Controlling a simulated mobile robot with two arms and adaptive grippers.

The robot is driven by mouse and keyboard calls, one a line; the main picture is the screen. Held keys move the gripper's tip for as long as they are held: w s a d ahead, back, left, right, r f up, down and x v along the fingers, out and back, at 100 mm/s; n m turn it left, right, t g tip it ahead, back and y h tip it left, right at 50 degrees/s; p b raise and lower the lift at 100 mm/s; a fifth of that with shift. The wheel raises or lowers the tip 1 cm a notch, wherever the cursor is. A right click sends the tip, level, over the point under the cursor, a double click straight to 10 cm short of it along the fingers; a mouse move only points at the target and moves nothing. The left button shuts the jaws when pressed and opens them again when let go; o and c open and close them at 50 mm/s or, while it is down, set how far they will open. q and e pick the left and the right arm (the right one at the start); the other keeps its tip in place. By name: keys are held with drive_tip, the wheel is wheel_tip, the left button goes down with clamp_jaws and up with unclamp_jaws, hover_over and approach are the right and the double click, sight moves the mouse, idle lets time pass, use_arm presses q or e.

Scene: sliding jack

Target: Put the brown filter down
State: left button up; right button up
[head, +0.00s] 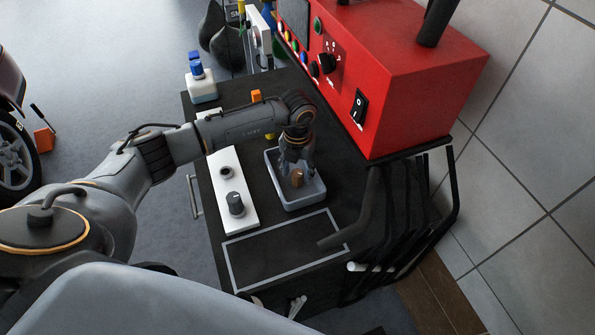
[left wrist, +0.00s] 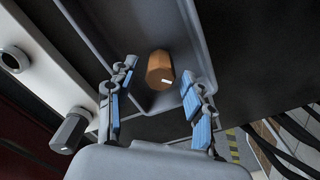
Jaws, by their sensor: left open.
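The brown filter (head: 297,178) is a small brown cylinder inside a grey tray (head: 302,203) on the dark cart top. In the left wrist view the filter (left wrist: 159,70) lies on the floor of the tray (left wrist: 206,58), ahead of the fingers. My left gripper (head: 296,163) is over the tray, pointing down. In the left wrist view its blue-padded fingers (left wrist: 155,104) are spread apart on either side, with the filter just beyond the gap between them. No finger is seen touching the filter. My right gripper is not in view.
A white holder (head: 224,177) with a dark grey cylinder (head: 236,203) stands left of the tray. A red machine (head: 400,90) rises on the right. A white bottle with a blue cap (head: 201,84) stands at the back left. A bare outlined area (head: 285,250) lies in front.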

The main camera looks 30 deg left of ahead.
sight(297, 173)
use_arm(q)
wheel_tip(297, 173, up, 12)
drive_tip(key=b, duration=0.3)
drive_tip(key=shift+f, duration=0.25)
drive_tip(key=shift+a, duration=0.1)
